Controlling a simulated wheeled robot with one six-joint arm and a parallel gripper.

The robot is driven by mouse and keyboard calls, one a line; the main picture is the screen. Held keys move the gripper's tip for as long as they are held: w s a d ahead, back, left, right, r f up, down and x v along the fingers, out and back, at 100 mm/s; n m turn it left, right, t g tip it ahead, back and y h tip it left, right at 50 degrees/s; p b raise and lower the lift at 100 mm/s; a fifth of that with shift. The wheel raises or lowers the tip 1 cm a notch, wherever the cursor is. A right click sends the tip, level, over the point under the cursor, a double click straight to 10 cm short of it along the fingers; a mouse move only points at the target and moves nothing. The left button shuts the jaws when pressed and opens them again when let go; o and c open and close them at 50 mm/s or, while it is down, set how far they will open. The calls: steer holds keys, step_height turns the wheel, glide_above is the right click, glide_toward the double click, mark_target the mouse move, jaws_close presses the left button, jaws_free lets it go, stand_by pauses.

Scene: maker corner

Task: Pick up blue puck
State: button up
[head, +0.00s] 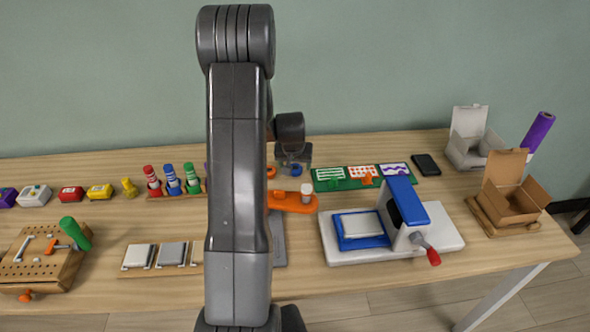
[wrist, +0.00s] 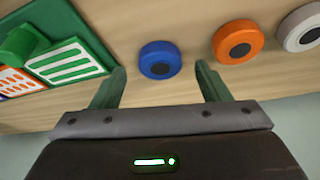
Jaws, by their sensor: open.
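The blue puck (wrist: 160,60) is a short round disc with a dark centre, lying on the wooden table. In the wrist view it sits between the two open fingers of my gripper (wrist: 160,85), a little beyond the fingertips and nearer the left one. Nothing is held. In the head view my gripper (head: 293,160) is at the back of the table, just above the blue puck (head: 296,170), which is partly hidden by it. An orange puck (wrist: 238,42) lies beside the blue one, with a white-grey puck (wrist: 302,28) beyond it.
A green board with striped cards (wrist: 68,62) lies close to the left finger in the wrist view. In the head view, an orange tool (head: 290,201) lies in front of the pucks. A blue-and-white press (head: 395,225) stands to the right. My arm hides part of the table.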

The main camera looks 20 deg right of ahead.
steer(key=shift+x, duration=0.9)
steer(key=c, duration=1.1)
steer(key=shift+o, duration=0.2)
